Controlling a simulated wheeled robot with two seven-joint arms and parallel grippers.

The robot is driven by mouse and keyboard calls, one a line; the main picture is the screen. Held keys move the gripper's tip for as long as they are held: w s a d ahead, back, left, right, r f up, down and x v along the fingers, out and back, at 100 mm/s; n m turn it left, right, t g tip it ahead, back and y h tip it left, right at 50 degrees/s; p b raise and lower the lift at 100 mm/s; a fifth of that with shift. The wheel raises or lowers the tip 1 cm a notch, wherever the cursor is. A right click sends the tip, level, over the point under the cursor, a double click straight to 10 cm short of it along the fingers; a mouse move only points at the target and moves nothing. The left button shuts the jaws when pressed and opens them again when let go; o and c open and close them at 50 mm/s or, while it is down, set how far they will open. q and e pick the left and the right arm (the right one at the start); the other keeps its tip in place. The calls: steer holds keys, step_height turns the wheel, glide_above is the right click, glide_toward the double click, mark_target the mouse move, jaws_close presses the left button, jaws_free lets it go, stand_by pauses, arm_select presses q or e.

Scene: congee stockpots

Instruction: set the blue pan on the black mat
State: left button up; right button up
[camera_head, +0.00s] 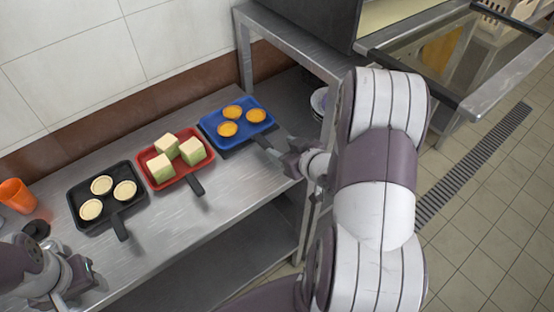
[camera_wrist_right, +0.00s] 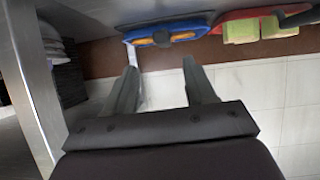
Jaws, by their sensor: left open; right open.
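The blue pan (camera_head: 213,126) holds three round orange pieces and sits at the far end of the counter. Its dark handle (camera_head: 263,142) points toward my right gripper. A strip of the black mat (camera_head: 236,150) shows along the pan's near edge; the rest is hidden beneath the pan. My right gripper (camera_head: 289,158) is open and empty, just beyond the handle's end. In the right wrist view the blue pan (camera_wrist_right: 185,25) is at the top, ahead of the open fingers (camera_wrist_right: 160,78). My left gripper (camera_head: 77,282) is open at the lower left, away from the pan.
A red pan (camera_head: 160,183) with three green-and-white blocks stands beside the blue pan. A black pan (camera_head: 90,222) with three pale tarts is further left. An orange cup (camera_head: 17,196) stands at the left. A metal shelf leg (camera_head: 245,55) rises behind the blue pan. Counter in front is clear.

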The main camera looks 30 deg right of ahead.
steer(key=s+a+r+g, duration=0.2)
steer(key=s+a+g, duration=0.7)
steer(key=a+g, duration=0.2)
steer(key=shift+s+a+r+m, duration=0.15)
steer(key=shift+s+a+m, duration=0.15)
steer(key=shift+a, duration=0.8)
